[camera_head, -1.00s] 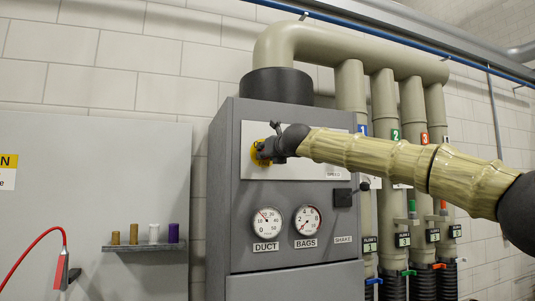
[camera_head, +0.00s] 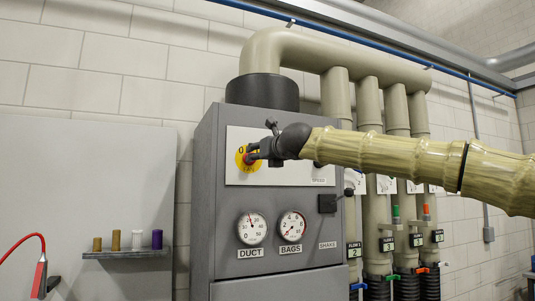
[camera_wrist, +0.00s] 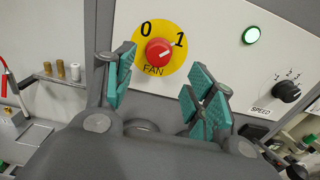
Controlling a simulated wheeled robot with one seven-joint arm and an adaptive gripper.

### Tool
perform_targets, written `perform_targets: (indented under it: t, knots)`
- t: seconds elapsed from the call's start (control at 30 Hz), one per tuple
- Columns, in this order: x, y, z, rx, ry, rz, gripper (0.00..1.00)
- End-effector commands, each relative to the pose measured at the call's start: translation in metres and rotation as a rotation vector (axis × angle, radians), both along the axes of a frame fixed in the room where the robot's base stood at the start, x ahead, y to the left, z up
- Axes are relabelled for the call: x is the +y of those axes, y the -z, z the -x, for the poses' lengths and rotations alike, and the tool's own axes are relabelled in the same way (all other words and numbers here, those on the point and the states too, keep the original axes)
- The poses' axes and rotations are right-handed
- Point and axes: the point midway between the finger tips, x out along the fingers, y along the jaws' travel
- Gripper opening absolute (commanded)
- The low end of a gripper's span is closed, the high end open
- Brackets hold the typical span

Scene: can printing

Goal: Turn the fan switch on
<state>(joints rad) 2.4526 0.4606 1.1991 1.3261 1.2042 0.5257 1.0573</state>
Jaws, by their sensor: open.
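The fan switch is a red knob (camera_wrist: 158,52) on a round yellow plate (camera_wrist: 176,58) marked 0, 1 and FAN. The knob's white mark points up and right, towards the 1. In the head view the yellow plate (camera_head: 241,158) is on the upper left of the grey cabinet's panel, partly hidden by my gripper (camera_head: 259,154). In the wrist view my gripper (camera_wrist: 157,80) is open and empty, its teal finger pads spread on either side below the knob. The knob appears apart from both pads.
A round green lamp (camera_wrist: 251,35) looks lit, right of the switch. A black SPEED knob (camera_wrist: 289,91) sits further right. Two gauges (camera_head: 251,228) are lower on the cabinet (camera_head: 205,210). Pipes (camera_head: 373,215) stand right; a small shelf with cylinders (camera_head: 125,254) is left.

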Motion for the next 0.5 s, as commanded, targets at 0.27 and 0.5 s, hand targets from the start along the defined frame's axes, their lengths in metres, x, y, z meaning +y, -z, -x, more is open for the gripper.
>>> perform_targets:
  t: [0.27,0.5]
  knots:
    - [-0.014,0.0,0.036,-0.001,0.0,0.0,0.55]
    - [-0.017,0.0,0.044,0.0,0.001,0.0,0.55]
